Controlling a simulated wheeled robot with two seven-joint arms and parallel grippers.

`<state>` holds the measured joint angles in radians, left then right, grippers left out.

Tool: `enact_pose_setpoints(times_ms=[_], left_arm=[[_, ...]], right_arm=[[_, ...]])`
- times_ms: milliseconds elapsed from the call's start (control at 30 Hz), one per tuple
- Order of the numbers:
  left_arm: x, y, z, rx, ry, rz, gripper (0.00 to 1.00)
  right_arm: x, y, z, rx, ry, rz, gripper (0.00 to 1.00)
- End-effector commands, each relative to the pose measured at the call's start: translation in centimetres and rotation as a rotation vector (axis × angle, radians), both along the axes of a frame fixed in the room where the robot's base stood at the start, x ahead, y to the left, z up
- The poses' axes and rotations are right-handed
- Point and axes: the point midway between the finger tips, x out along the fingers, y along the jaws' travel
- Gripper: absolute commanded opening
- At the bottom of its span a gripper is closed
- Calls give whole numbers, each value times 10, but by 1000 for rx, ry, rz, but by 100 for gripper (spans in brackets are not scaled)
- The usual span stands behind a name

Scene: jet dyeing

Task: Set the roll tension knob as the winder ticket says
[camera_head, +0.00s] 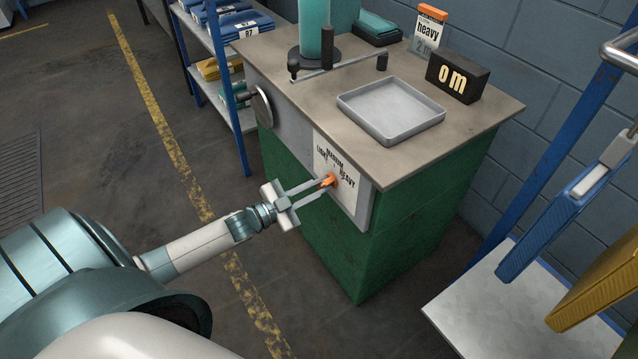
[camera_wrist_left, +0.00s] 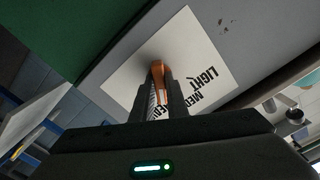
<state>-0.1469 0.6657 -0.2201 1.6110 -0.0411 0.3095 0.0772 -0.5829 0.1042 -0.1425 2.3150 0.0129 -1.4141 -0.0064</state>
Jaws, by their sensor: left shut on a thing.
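The orange roll tension knob (camera_head: 329,180) sits on a white dial plate (camera_head: 350,196) marked LIGHT, MEDIUM and HEAVY, on the front of the green winder cabinet (camera_head: 350,250). My left gripper (camera_head: 326,184) is shut on the knob, which also shows between the fingers in the left wrist view (camera_wrist_left: 158,76). The fingers partly hide the knob, and I cannot tell which mark it points to. The winder ticket (camera_head: 428,32), with an orange top, stands at the back of the worktop and reads "heavy". My right gripper is not in view.
A grey tray (camera_head: 391,128) and a black block reading "0 m" (camera_head: 457,77) are on the worktop (camera_head: 300,82). A handwheel (camera_head: 262,106) is on the cabinet's left side. A blue-framed shelf (camera_head: 235,100) with folded cloth stands at left. A rack with blue and yellow pieces is at right.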

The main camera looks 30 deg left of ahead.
Motion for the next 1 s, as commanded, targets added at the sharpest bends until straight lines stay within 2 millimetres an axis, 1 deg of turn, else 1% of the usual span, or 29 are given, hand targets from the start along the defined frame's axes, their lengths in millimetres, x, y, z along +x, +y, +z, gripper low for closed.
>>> enact_pose_setpoints(times_ms=[200,400,900,933,967,1000], left_arm=[[0,0,1,132,-56,0,0],[0,0,1,199,-84,0,0],[0,0,0,223,-93,-1,0],[0,0,0,223,-93,-1,20],[0,0,0,223,-93,-1,28],[0,0,0,222,-93,-1,32]], right_arm=[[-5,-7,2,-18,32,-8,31],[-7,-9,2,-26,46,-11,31],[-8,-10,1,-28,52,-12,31],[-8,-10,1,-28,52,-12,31],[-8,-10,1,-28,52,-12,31],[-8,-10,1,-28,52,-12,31]])
